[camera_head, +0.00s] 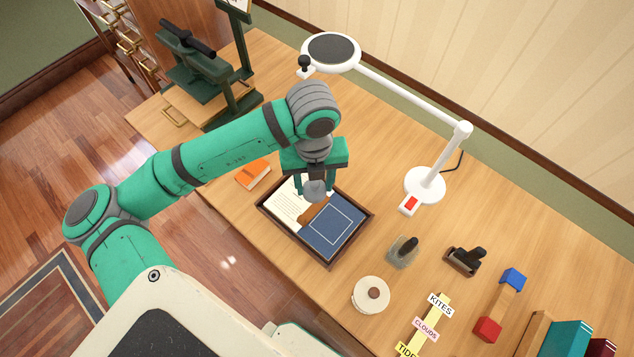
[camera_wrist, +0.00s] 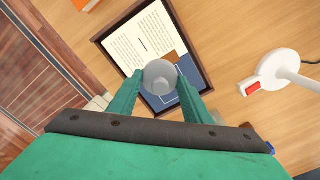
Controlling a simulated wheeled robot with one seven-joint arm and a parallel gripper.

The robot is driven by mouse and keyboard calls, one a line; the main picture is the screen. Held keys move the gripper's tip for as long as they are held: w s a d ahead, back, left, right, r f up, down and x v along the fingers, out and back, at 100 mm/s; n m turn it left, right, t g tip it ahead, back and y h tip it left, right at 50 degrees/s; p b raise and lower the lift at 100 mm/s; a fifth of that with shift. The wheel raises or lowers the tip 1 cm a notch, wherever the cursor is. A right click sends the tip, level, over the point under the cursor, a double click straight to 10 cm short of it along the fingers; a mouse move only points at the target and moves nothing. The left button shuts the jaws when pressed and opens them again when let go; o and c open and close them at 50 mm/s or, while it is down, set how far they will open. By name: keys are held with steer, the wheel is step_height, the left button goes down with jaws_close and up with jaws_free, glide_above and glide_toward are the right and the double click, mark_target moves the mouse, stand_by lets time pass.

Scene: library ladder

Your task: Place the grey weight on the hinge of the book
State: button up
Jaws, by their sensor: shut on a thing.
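My gripper (camera_head: 315,190) is shut on the grey weight (camera_head: 316,188), a rounded grey piece between the two green fingers. In the wrist view the weight (camera_wrist: 160,75) sits between the fingertips, in front of the book. The book (camera_head: 288,203) lies in a dark-framed tray (camera_head: 329,262), with a printed white page at the left, a dark blue part at the right and a brown patch between them. The weight and fingers hide part of the book's middle. I cannot tell whether the weight touches the book.
A white lamp (camera_head: 424,184) stands right of the tray, its arm reaching back. An orange block (camera_head: 253,173) lies to the left. A round white pot (camera_head: 370,294), a stamp-like grey tool (camera_head: 403,251) and labelled yellow strips (camera_head: 427,328) are in front right. A green press (camera_head: 208,80) stands behind.

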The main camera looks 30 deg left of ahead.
steer(key=shift+w+d+f+m, duration=0.15)
steer(key=shift+d+f+m, duration=0.1)
steer(key=shift+f+m, duration=0.2)
steer(key=shift+f, duration=3.25)
steer(key=shift+f, duration=0.45)
steer(key=o, duration=1.6)
step_height(320, 180, up, 11)
steer(key=shift+f, duration=0.1)
